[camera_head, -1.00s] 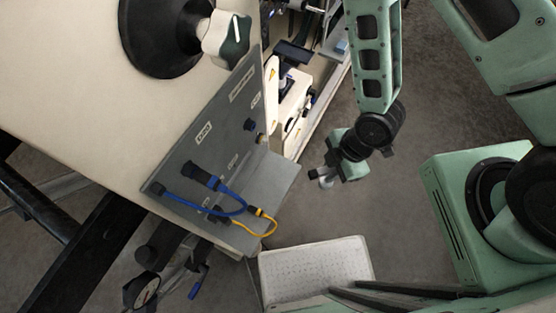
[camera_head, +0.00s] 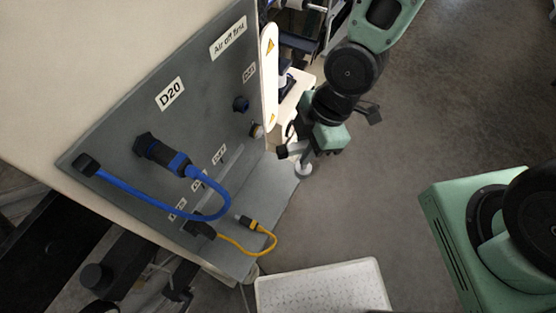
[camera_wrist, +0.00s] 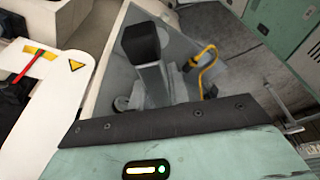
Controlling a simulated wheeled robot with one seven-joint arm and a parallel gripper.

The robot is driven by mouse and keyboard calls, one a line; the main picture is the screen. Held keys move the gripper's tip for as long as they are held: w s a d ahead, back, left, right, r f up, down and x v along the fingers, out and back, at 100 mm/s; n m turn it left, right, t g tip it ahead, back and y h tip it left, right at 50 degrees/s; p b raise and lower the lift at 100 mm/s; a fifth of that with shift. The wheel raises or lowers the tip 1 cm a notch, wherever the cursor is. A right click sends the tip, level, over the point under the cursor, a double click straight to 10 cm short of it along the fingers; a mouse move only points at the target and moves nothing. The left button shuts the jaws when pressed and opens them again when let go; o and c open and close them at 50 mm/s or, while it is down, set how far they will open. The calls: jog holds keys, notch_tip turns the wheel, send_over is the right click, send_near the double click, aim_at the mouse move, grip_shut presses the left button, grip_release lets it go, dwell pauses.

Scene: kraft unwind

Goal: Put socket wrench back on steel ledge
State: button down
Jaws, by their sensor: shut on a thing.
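The steel ledge (camera_head: 272,183) is the grey shelf along the foot of an upright grey panel, and its right part is bare. My gripper (camera_head: 294,158) is shut beside the ledge's upper right edge in the head view. A small pale round piece (camera_head: 303,171) shows under the fingers; it looks like part of the held socket wrench, most of which is hidden. In the wrist view a grey finger with a black tip (camera_wrist: 141,42) stands over grey surfaces. I cannot tell whether the wrench touches the ledge.
A blue cable (camera_head: 130,187) and a yellow cable (camera_head: 264,242) hang at the panel (camera_head: 130,120), the yellow one over the ledge's lower end. A white tray (camera_head: 322,288) lies below. A white plate with warning marks (camera_head: 269,75) stands close behind my gripper. Open floor lies right.

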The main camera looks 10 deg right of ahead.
jog(key=w+a+p, duration=0.2)
jog(key=w+a, duration=0.2)
jog(key=a, duration=0.1)
notch_tip(320, 180, down, 7)
jog(key=p, duration=0.1)
jog(key=shift+p, duration=0.35)
jog(key=shift+s, duration=0.15)
jog(key=c, duration=1.3)
grip_release()
jog(key=shift+f, duration=0.1)
